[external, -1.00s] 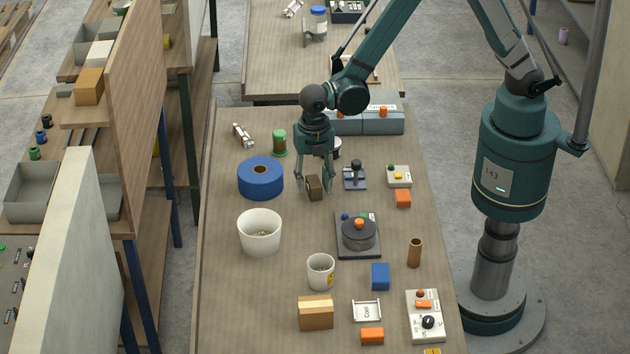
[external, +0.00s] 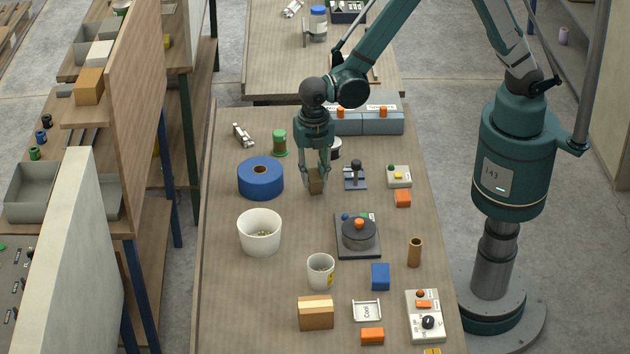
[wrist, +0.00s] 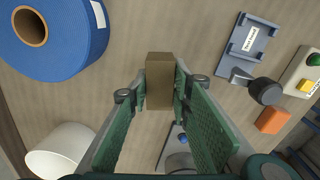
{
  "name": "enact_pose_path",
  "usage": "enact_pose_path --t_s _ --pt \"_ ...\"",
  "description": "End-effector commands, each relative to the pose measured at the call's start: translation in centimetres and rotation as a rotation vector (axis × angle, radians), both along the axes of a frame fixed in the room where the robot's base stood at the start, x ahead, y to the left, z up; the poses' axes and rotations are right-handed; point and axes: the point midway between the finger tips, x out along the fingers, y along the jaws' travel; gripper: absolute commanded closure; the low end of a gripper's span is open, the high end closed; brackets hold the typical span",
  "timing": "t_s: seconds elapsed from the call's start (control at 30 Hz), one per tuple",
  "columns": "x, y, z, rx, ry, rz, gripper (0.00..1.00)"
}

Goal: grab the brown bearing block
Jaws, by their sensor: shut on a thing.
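The brown bearing block (external: 316,181) is a small dark brown block between my gripper's fingers, near the middle of the table. My gripper (external: 316,178) points down and is shut on the block, with a finger on each side of it. In the wrist view, the block (wrist: 160,80) sits upright in the picture between the green fingertips of my gripper (wrist: 160,92). I cannot tell whether the block touches the table.
A blue tape roll (external: 260,178) lies left of my gripper. A blue stand with a dark lever (external: 355,176) is close on the right. A white bucket (external: 260,232) and a round dark device (external: 358,235) stand nearer the front. Bare table lies between them.

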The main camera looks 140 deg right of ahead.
Motion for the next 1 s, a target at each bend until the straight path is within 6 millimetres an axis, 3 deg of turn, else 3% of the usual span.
enact_pose_path --t_s 0.5,0.7,1.0 --pt "0.0 0.0 6.3 0.000 0.000 0.000 1.00" --pt "0.0 0.0 7.4 0.000 0.000 0.000 1.00" --pt "0.0 0.0 7.6 0.000 0.000 0.000 1.00"
